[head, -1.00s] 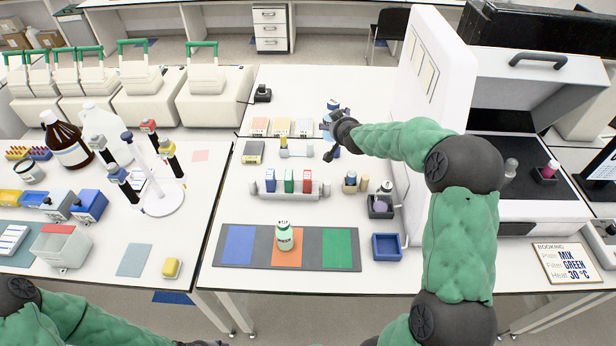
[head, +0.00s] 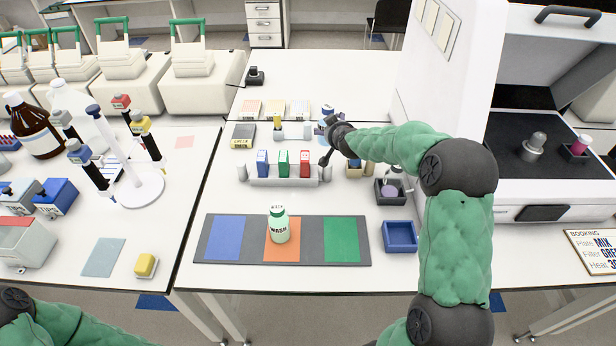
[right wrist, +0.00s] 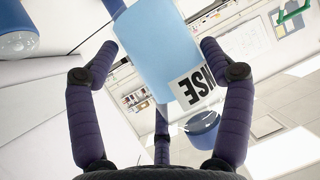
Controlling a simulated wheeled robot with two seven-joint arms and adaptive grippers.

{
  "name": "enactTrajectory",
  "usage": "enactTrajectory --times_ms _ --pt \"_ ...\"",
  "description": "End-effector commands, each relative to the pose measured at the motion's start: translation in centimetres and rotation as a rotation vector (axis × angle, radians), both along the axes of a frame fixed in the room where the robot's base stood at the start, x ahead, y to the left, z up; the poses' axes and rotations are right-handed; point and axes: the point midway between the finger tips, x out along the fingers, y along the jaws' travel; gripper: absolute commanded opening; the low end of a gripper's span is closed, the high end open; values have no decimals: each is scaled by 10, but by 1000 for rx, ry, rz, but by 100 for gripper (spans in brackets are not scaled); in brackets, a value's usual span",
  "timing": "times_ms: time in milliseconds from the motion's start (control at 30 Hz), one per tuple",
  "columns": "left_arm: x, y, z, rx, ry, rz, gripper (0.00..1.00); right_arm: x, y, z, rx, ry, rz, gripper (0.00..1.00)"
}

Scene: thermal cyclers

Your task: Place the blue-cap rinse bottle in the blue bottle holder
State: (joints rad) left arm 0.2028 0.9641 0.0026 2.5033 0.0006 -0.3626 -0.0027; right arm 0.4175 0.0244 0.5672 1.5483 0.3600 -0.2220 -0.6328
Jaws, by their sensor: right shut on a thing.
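The rinse bottle is light blue with a blue cap (head: 328,108). In the right wrist view the bottle (right wrist: 155,45) fills the space between my fingers, tilted, with part of a label reading "NSE". My right gripper (head: 328,136) is shut on it at the back of the middle table, behind the coloured-box rack; it also shows in the right wrist view (right wrist: 158,58). In the head view the hand hides part of the bottle. The blue bottle holder (head: 400,248) is an empty, open square tray at the table's front right. My left gripper is out of view.
A green WASH bottle (head: 279,228) stands on the orange patch of a grey mat (head: 208,252), left of the holder. Behind the holder is a dark holder (head: 391,201) with a bottle. A rack (head: 258,183) holds coloured boxes. A tall white machine (head: 440,100) stands right.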

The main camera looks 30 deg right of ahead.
Motion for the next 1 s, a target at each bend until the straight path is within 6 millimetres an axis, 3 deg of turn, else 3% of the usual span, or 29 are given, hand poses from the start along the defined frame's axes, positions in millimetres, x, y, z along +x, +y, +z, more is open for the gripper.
enactTrajectory --times_ms 33,233,400,733,1000 --pt "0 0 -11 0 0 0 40 0 -1 -8 -2 -4 -1 35" --pt "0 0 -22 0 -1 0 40 0 -1 -22 -2 -4 -1 35" --pt "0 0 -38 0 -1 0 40 0 0 -50 -2 -2 0 35" --pt "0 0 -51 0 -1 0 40 0 -1 -75 -2 -2 -2 35" --pt "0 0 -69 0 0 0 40 0 -1 -115 -2 -2 -2 35"
